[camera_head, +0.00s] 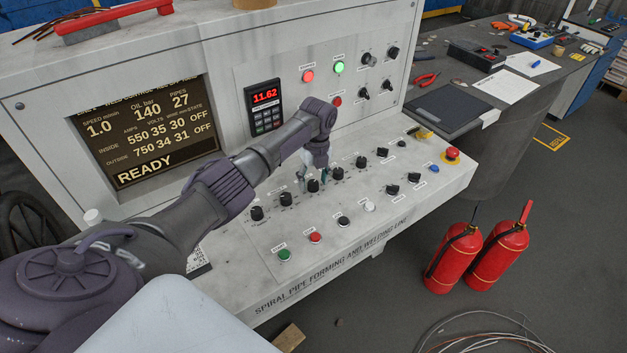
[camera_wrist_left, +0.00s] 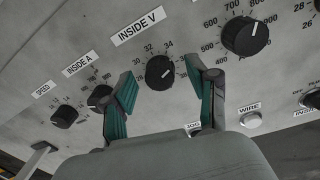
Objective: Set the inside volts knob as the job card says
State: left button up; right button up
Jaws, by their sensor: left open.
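The inside volts knob (camera_wrist_left: 160,72) is a round black dial below a white "INSIDE V" label (camera_wrist_left: 138,27) in the left wrist view. Printed numbers 30, 32 and 34 ring its upper side, and its white mark points to the right. My left gripper (camera_wrist_left: 165,92) is open, with one teal-padded finger on each side of the knob; I cannot tell whether they touch it. In the head view the gripper (camera_head: 314,172) reaches down over the knob row. The screen (camera_head: 150,130) shows inside 550 amps, 35 volts, and READY. No job card is readable.
The inside amps knob (camera_wrist_left: 99,97) sits close beside the left finger, and a larger dial (camera_wrist_left: 245,37) is right of the other finger. Push buttons, including a green one (camera_head: 284,255), line the console's front edge. A red emergency button (camera_head: 452,153) is at the right end.

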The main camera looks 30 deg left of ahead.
aim_at(316, 181)
pick_arm(q)
notch_tip(316, 181, up, 12)
jog(key=shift+w+d+f, duration=0.15)
jog(key=shift+w+f, duration=0.1)
dwell(0.6)
